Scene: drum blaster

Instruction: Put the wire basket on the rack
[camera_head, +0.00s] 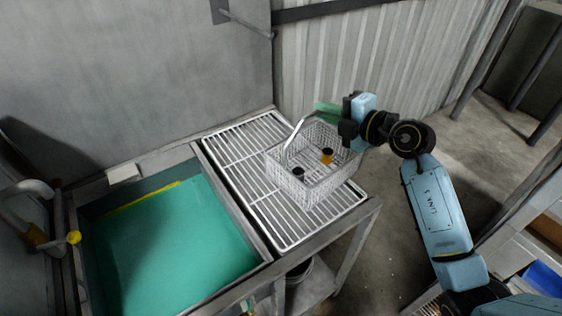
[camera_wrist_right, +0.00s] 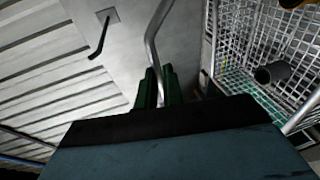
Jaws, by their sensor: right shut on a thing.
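The wire basket (camera_head: 312,188) is over the right part of the slatted metal rack (camera_head: 231,158). I cannot tell whether its base touches the slats. Its bent handle (camera_head: 290,141) stands up above the rim. My right gripper (camera_head: 342,122) is at the basket's upper right side in the head view. In the right wrist view its green fingers (camera_wrist_right: 153,90) are shut on the metal handle (camera_wrist_right: 151,50), with the basket's mesh (camera_wrist_right: 262,38) to the right. Small dark and orange parts (camera_head: 327,156) lie in the basket. My left gripper is not in view.
Walls stand behind. A bucket (camera_head: 300,269) sits below the rack. A shelf (camera_head: 545,235) is at the right. The rack's left slats are clear.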

